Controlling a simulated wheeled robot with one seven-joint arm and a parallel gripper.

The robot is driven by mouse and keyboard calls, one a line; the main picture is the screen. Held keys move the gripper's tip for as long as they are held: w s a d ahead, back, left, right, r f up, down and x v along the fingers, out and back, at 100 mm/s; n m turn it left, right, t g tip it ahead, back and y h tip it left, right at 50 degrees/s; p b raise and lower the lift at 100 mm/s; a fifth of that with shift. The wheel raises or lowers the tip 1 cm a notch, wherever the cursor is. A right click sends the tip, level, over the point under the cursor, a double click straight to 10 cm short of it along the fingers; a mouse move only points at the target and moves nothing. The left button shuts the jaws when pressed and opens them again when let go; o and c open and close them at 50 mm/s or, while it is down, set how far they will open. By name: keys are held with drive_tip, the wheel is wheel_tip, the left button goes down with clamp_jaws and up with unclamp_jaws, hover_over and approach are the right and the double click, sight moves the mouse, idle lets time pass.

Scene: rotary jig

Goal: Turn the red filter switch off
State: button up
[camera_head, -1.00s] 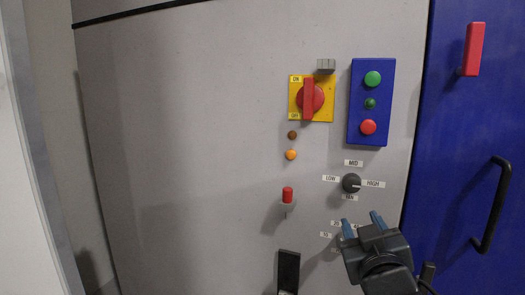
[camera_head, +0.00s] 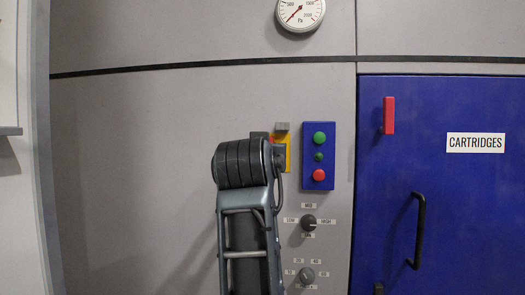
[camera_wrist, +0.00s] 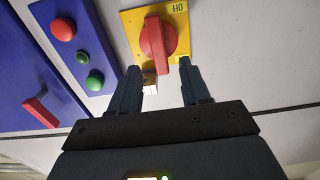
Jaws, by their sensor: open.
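The red rotary switch (camera_wrist: 158,38) sits on a yellow plate (camera_wrist: 132,20) on the grey panel. In the wrist view, which is upside down, its handle stands roughly upright and the OFF label is at the upper right. The ON corner is partly behind a finger. My gripper (camera_wrist: 159,67) is open, its fingers spread to either side of the handle's lower end; whether they touch it I cannot tell. In the head view my arm covers the switch, and only a strip of the yellow plate (camera_head: 287,152) shows.
A blue button box (camera_head: 318,156) with green and red buttons stands right beside the switch. A small grey block (camera_wrist: 150,79) is close to the fingers. Below are dials (camera_head: 309,223); a blue door with a black handle (camera_head: 418,230) is to the right.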

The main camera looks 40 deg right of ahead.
drive_tip(key=p+x, duration=0.1)
drive_tip(key=x, duration=0.5)
drive_tip(key=shift+s, duration=0.1)
clamp_jaws()
idle(0.3)
